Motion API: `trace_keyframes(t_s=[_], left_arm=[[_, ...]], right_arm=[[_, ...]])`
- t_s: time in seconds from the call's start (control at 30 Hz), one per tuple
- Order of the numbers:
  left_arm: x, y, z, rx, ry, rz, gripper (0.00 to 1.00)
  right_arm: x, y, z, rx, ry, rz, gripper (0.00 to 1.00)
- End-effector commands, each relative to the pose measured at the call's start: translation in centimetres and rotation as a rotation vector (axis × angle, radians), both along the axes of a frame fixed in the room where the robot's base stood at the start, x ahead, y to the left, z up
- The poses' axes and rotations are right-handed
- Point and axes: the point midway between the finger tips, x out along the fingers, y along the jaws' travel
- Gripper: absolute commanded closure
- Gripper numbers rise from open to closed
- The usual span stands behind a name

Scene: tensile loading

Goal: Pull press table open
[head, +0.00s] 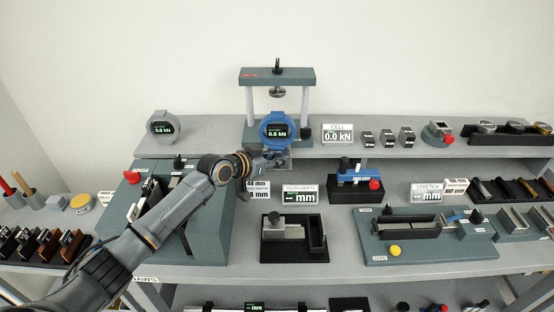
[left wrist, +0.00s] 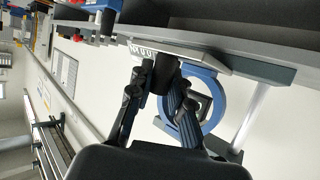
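The press (head: 278,76) stands at the back middle, a grey crossbeam on two light columns, with a blue ring gauge (head: 277,130) in front. The press table shows as a grey plate edge (left wrist: 205,62) in the left wrist view, with a dark cylindrical handle (left wrist: 166,70) on it. My left gripper (head: 268,158) is at the front of the press, below the gauge. In the left wrist view its fingers (left wrist: 161,84) lie close on both sides of the handle and appear closed on it. The gripper hides most of the table's front in the head view. My right gripper is out of view.
My left arm passes over a grey machine (head: 205,240) at left. A blue device with a red knob (head: 356,184), a black-based fixture (head: 292,238) and a stretch rig (head: 425,250) stand to the right. A cell display (head: 338,133) is beside the press. Some bare bench shows in front.

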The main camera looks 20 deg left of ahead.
Motion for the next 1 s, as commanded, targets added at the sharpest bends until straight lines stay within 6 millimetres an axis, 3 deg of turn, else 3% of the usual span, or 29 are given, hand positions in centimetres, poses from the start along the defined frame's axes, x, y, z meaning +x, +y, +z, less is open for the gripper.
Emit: trace_keyframes(t_s=[0.03,0.13,0.57,1.0], left_arm=[[0.0,0.0,-0.2,0.000,0.004,0.000,0.75],[0.0,0.0,-0.2,-0.001,0.003,0.001,0.57],[-0.8,0.6,0.3,-0.001,-0.001,0.002,0.57],[-7.7,4.3,3.4,0.004,0.002,0.001,0.57]], right_arm=[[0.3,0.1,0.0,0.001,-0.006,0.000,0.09],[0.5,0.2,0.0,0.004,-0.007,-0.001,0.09],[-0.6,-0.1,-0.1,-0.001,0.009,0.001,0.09],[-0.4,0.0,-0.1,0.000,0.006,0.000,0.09]])
